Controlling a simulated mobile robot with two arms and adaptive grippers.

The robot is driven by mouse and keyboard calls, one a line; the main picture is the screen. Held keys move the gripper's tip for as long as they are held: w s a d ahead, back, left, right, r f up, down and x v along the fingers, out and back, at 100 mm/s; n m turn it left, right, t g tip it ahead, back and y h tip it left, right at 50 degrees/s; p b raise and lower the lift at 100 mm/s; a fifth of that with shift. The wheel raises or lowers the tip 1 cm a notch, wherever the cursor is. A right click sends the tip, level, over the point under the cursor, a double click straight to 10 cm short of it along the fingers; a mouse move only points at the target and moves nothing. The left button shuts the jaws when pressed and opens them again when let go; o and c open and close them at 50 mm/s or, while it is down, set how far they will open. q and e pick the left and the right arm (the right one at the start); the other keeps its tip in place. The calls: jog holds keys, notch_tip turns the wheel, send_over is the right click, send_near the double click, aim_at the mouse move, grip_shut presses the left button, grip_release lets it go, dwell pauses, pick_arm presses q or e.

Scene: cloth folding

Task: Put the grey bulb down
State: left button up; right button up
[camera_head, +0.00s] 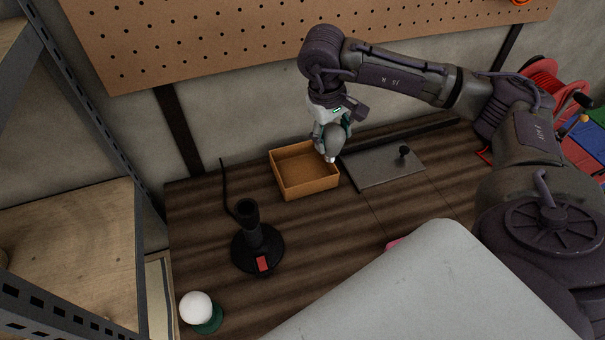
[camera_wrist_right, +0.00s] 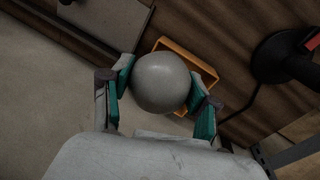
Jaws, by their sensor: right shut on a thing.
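The grey bulb (camera_wrist_right: 161,82) is round and smooth in the right wrist view, between the two green-padded fingers of my right gripper (camera_wrist_right: 160,92). In the head view the same bulb (camera_head: 334,138) is held by my right gripper (camera_head: 332,130) at the back right corner of an open orange-brown box (camera_head: 305,187). The bulb appears to be above the box's right rim; the exact height is hard to tell. The box also shows behind the bulb in the right wrist view (camera_wrist_right: 208,72). The box looks empty where its floor shows. My left gripper is not in view.
A black lamp socket stand (camera_head: 255,245) with a red switch is left of centre on the wooden table. A white bulb (camera_head: 196,307) on a green base is at the front left. A grey plate with a black knob (camera_head: 385,168) lies right of the box. A shelf (camera_head: 75,240) stands left.

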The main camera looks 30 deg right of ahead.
jog(key=d, duration=0.6)
jog(key=w+a+f+p, duration=0.2)
jog(key=f, duration=0.1)
jog(key=w+a+f+p, duration=0.2)
jog(key=w+a+f, duration=0.1)
jog(key=w+a+f+p, duration=0.2)
jog(key=a+f, duration=0.1)
jog(key=f, duration=0.1)
jog(key=shift+w+a+f, duration=0.1)
jog(key=shift+w+a, duration=0.1)
jog(key=shift+w, duration=0.15)
jog(key=shift+f, duration=0.2)
jog(key=shift+f+b, duration=0.65)
jog(key=shift+b, duration=0.05)
jog(key=o, duration=1.3)
